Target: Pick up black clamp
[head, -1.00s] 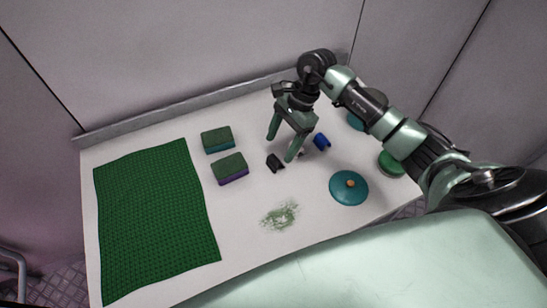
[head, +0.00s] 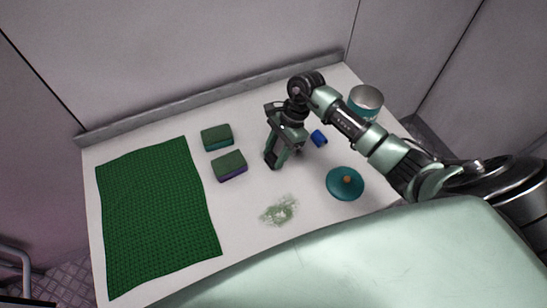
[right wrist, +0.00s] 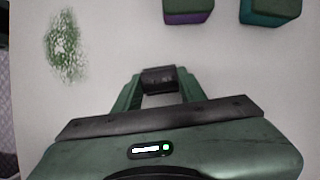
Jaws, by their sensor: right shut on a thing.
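The black clamp (right wrist: 158,79) sits between the two fingertips of my right gripper (right wrist: 157,84) in the right wrist view, and the fingers are shut on it. In the head view my right gripper (head: 275,160) points down at the white table, right of the two sponges. There the clamp (head: 271,161) is mostly hidden by the fingers and shows as a dark bit at their tips, at or near the table surface. I cannot tell whether it touches the table. My left gripper is not in view.
A green-and-purple sponge (head: 229,166) and a green-and-teal sponge (head: 217,138) lie left of the gripper. A blue clamp (head: 319,138) and a teal lid (head: 345,183) lie to the right, a pot (head: 365,101) behind. A green mat (head: 155,215) covers the left; a powdery smear (head: 280,209) is in front.

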